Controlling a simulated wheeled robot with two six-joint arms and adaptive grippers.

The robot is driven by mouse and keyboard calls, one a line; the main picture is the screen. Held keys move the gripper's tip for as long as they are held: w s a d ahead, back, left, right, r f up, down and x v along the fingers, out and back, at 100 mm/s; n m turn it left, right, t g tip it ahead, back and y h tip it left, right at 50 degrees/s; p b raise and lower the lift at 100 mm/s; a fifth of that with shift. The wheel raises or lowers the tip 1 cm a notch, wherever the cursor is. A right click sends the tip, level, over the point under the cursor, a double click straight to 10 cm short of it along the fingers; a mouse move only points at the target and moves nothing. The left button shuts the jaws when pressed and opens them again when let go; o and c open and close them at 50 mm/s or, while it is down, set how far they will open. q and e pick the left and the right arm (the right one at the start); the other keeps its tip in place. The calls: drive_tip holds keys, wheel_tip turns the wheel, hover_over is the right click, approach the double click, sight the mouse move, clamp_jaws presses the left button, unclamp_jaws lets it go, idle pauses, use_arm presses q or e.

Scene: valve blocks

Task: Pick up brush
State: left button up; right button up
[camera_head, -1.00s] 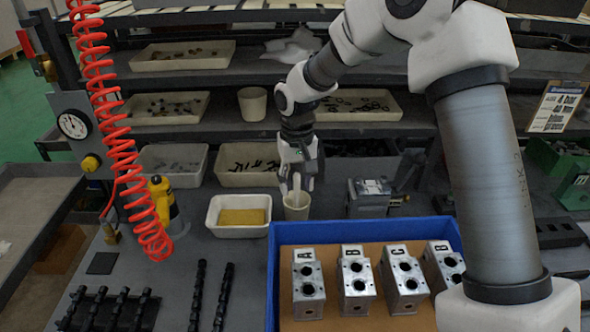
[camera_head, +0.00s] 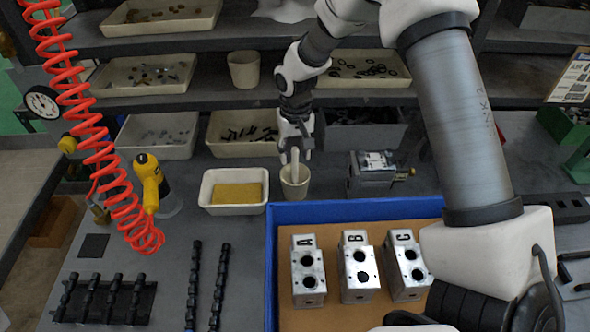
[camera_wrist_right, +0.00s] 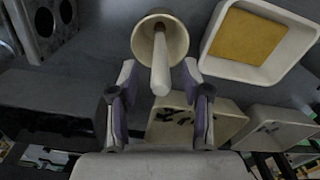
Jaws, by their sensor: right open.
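The brush shows as a pale handle (camera_head: 294,159) standing up out of a small cream cup (camera_head: 295,187) on the bench, behind the blue tray. Its bristle end is hidden in the cup. My right gripper (camera_head: 296,153) is open just above the cup, its fingers on either side of the handle. In the right wrist view the handle (camera_wrist_right: 160,70) points toward the open gripper (camera_wrist_right: 158,82), between the two fingers and apart from both. The cup (camera_wrist_right: 160,38) lies beyond the fingertips. My left gripper is not in view.
A white tray with a yellow sponge (camera_head: 236,193) stands left of the cup. A blue-rimmed tray (camera_head: 272,250) with metal valve blocks (camera_head: 358,268) lies in front. A grey metal device (camera_head: 372,170) stands right.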

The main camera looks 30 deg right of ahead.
drive_tip(key=shift+s+a+r, duration=0.1)
drive_tip(key=shift+c, duration=0.3)
clamp_jaws()
drive_tip(key=shift+r, duration=0.1)
